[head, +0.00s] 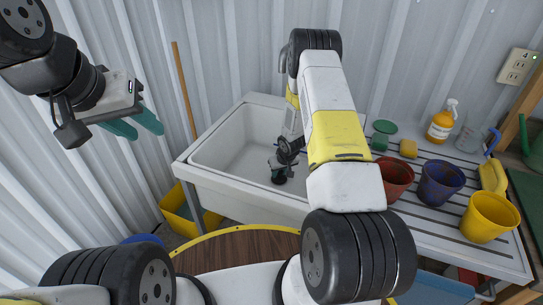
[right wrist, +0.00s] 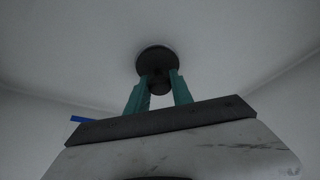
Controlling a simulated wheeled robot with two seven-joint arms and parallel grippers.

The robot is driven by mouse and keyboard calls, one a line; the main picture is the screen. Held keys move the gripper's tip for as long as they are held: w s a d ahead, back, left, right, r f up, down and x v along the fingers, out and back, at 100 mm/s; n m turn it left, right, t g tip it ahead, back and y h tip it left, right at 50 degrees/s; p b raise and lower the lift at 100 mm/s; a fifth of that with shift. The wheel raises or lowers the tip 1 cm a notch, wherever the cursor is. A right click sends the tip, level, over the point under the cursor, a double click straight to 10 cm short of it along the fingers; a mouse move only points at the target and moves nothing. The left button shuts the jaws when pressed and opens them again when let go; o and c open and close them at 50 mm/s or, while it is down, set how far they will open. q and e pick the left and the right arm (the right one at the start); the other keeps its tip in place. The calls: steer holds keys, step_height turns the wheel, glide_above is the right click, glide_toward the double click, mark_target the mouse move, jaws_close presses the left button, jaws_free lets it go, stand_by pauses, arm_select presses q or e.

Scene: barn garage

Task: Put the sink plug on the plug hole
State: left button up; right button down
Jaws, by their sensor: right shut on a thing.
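The black sink plug (right wrist: 157,58) is a dark round disc with a short stem. In the right wrist view the green fingers of my right gripper (right wrist: 158,88) are on both sides of the stem, shut on it. In the head view my right gripper (head: 281,166) is low inside the white sink (head: 225,150), with the dark plug (head: 279,179) at its fingertips. I cannot tell whether the plug touches the basin floor. The plug hole does not show in either view. My left gripper (head: 146,133) is open and empty, left of the sink.
Right of the sink, a ribbed counter holds a red pot (head: 397,180), a blue pot (head: 440,184), a yellow pot (head: 489,217), a green cup (head: 382,134) and an orange spray bottle (head: 441,124). The sink walls surround my right gripper. A yellow bin (head: 178,212) stands below left.

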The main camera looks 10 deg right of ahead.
steer(key=shift+f, duration=0.25)
steer(key=c, duration=1.1)
jaws_free()
